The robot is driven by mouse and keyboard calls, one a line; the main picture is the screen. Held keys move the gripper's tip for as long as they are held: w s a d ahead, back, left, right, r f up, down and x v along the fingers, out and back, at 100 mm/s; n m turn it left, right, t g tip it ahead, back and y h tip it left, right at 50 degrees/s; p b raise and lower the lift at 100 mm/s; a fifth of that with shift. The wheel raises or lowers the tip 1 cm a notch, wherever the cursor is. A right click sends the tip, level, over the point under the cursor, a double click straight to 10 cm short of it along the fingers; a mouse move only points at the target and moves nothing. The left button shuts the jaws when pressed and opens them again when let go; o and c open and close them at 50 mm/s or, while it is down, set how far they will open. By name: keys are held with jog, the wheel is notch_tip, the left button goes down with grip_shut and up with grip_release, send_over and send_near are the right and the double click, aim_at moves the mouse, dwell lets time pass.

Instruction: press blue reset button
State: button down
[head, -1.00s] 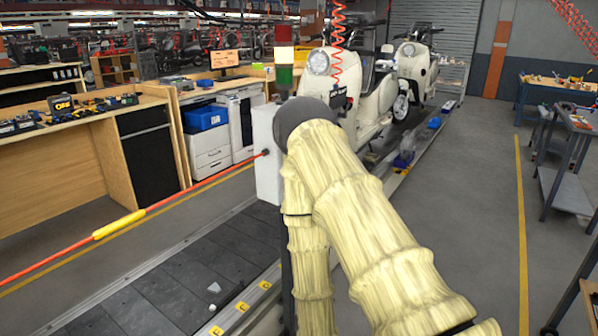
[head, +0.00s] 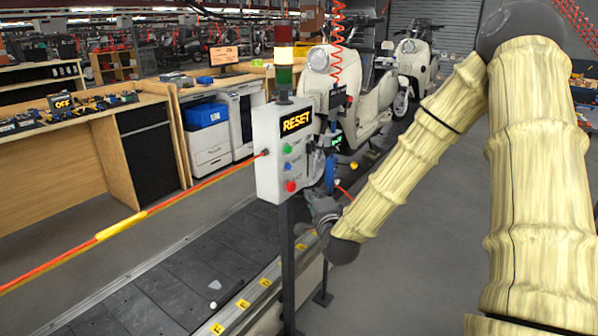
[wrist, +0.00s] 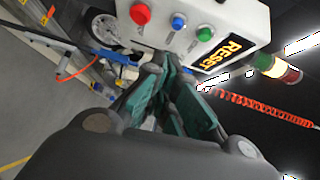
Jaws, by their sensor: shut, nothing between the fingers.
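The white control box (head: 266,165) stands on a post and carries a lit "RESET" sign. The blue button (head: 288,167) sits on its face between a green button (head: 288,149) above and a red button (head: 291,186) below. In the wrist view the blue button (wrist: 178,22) is near the top, ahead of my fingers. My gripper (head: 318,203) is low and to the right of the box, apart from the button in the picture. In the wrist view my gripper (wrist: 168,62) is shut and empty, its green-padded fingers pointing towards the box.
A stack light (head: 284,66) tops the box. A red coiled hose (head: 338,40) hangs just behind it, near a cream scooter (head: 375,105). A red cord (head: 190,190) runs left from the box. The slat conveyor (head: 190,280) lies below. Floor to the right is open.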

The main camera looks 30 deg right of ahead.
jog(key=shift+d+r+m+h, duration=0.3)
jog(key=shift+d+r+m, duration=0.1)
jog(key=shift+r, duration=0.35)
jog(key=p, duration=0.4)
send_near(289, 167)
jog(key=w+d, duration=0.4)
jog(key=d, duration=0.2)
jog(key=shift+w+a+f, duration=0.15)
jog(key=shift+w+f, duration=0.05)
jog(key=shift+w, duration=0.2)
jog(key=shift+w+a+f, duration=0.15)
jog(key=shift+w, duration=0.25)
